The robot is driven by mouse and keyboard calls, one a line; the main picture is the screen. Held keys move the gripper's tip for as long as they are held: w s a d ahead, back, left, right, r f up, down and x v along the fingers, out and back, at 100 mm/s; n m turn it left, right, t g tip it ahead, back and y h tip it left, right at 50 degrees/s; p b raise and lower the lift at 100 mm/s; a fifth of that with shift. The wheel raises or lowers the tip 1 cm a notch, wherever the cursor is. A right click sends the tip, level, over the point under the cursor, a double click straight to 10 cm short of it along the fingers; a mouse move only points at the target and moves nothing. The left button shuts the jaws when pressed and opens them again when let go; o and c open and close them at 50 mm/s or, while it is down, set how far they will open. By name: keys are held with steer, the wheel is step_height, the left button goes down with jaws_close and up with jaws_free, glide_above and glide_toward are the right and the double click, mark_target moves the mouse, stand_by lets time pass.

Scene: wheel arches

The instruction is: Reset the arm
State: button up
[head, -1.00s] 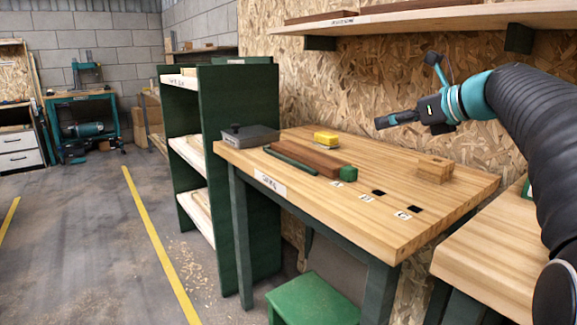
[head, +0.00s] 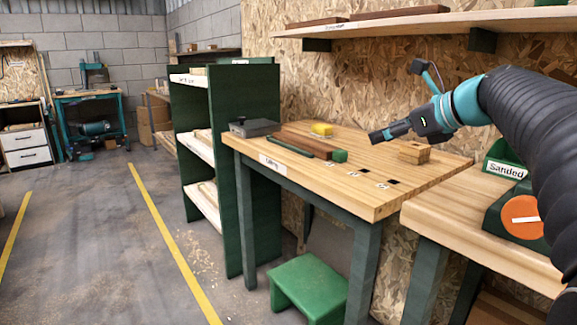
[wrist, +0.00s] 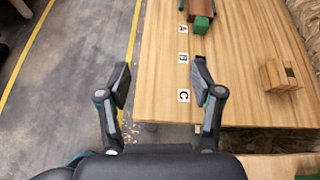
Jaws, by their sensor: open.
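My gripper (head: 383,135) is raised above the right part of the wooden workbench (head: 345,193) in the head view. In the wrist view my gripper (wrist: 160,82) has its two fingers spread wide apart with nothing between them. It hangs over the bench's edge, beside the labels A, B and C (wrist: 184,95). My arm is bent, coming in from the right side of the head view.
The bench holds a grey box (head: 254,128), brown wooden bars (head: 305,144) with a green end, a yellow block (head: 321,129) and a small wooden block (head: 414,152). A green stool (head: 308,284) stands in front. A green bin marked Sanded (head: 505,168) is at right.

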steer(key=s+a+f+n+g+h+b, duration=0.1)
steer(key=s+a+f+n+g+h, duration=0.1)
steer(key=s+f+n, duration=1.1)
steer(key=s+a+f+n+g+h+b, duration=0.2)
steer(key=s+f+n+h, duration=0.3)
steer(key=s+f+n, duration=0.9)
step_height(320, 180, down, 5)
steer(key=s+a, duration=0.1)
steer(key=s, duration=0.1)
steer(key=shift+s+g, duration=0.3)
steer(key=shift+s, duration=0.05)
